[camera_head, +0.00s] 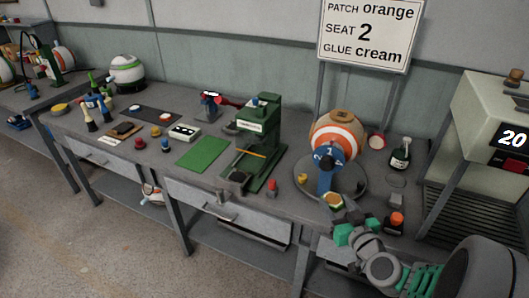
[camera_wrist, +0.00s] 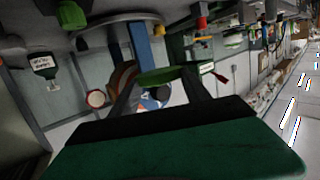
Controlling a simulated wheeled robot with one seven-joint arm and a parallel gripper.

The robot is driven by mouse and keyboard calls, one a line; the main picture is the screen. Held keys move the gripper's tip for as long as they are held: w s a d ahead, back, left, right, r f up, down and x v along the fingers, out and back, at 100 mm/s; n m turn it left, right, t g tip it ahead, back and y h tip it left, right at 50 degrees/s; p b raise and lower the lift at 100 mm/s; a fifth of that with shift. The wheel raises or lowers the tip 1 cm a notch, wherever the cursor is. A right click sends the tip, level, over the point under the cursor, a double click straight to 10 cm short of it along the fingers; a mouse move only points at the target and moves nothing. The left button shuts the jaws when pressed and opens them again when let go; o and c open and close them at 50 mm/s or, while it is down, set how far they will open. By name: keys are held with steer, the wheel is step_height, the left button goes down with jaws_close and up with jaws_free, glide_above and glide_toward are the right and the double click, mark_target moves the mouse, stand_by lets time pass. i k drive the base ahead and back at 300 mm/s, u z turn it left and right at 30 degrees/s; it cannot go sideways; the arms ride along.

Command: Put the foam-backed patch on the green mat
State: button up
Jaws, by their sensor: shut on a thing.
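My gripper (camera_head: 336,212) is shut on a small round patch (camera_head: 333,201) with a green edge, above the front of the bench at the right. In the wrist view the patch (camera_wrist: 160,77) shows as a thin green disc, nearly edge-on, between my two fingers. Its other face cannot be made out there. The green mat (camera_head: 203,153) lies flat and bare on the bench, left of the green press and well to the left of my gripper.
The green press (camera_head: 255,145) stands between the mat and my gripper. An orange-and-white ball (camera_head: 338,130) sits behind a blue post on a round base. A dark bottle (camera_head: 400,155) and orange-topped jar (camera_head: 395,222) stand at right. A sign (camera_head: 370,33) reads orange, 2, cream.

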mark_target(204, 151)
steer(key=u, duration=0.35)
steer(key=k, duration=0.45)
steer(key=u, duration=1.65)
steer(key=i, duration=1.15)
steer(key=u, duration=0.4)
steer(key=i, duration=1.05)
steer(key=z, duration=1.15)
steer(key=i, duration=0.8)
steer(key=z, duration=0.8)
